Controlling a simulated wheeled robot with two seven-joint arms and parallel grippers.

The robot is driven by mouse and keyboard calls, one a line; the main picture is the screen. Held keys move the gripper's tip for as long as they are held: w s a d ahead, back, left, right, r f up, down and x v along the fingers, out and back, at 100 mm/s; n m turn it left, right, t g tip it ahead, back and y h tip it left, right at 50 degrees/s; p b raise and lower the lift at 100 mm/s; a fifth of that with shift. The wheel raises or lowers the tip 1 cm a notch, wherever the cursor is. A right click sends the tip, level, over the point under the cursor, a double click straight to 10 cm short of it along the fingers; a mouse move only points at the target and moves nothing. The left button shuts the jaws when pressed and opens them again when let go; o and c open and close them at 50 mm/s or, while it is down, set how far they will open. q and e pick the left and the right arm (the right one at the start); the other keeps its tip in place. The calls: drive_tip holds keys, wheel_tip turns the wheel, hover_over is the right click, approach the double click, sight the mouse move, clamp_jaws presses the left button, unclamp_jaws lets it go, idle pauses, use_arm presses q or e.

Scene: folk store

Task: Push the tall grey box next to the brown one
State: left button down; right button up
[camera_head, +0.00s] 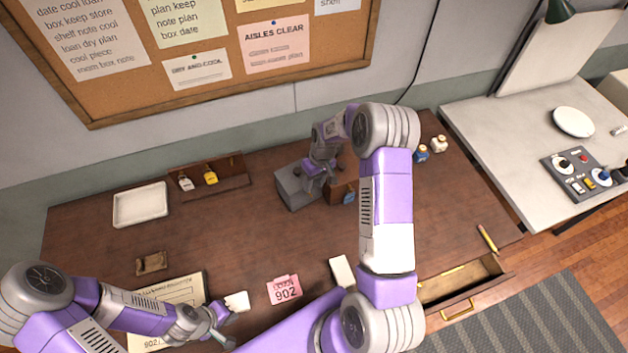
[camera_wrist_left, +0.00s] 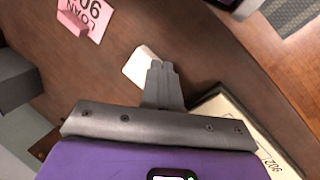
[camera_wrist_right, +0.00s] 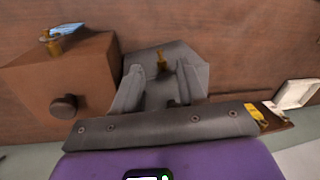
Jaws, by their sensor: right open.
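The tall grey box (camera_head: 292,190) stands near the back middle of the brown table. The brown box (camera_head: 338,195) stands just to its right, partly hidden by my right arm. My right gripper (camera_head: 318,182) is open and low over the boxes. In the right wrist view the grey box (camera_wrist_right: 165,58) shows beyond and between the fingers, and the brown box (camera_wrist_right: 62,80), with a round knob, is to their left. Whether the two boxes touch is unclear. My left gripper (camera_head: 228,335) is shut at the table's front; its fingers (camera_wrist_left: 163,85) are together near a white piece (camera_wrist_left: 140,65).
A white tray (camera_head: 141,205) and a small wooden rack (camera_head: 210,178) stand to the left of the grey box. Small bottles (camera_head: 430,150) stand at the back right. A drawer (camera_head: 460,283) is open at the front right.

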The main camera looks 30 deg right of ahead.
sight(299, 186)
use_arm(q)
wheel_tip(299, 186, down, 4)
drive_tip(key=b, duration=0.3)
drive_tip(key=shift+r, duration=0.25)
use_arm(e)
drive_tip(key=f, duration=0.3)
drive_tip(key=a+f, duration=0.1)
drive_tip(key=f, duration=0.3)
drive_tip(key=shift+a, duration=0.2)
drive_tip(key=shift+r, duration=0.1)
drive_tip(key=shift+c, duration=0.5)
clamp_jaws()
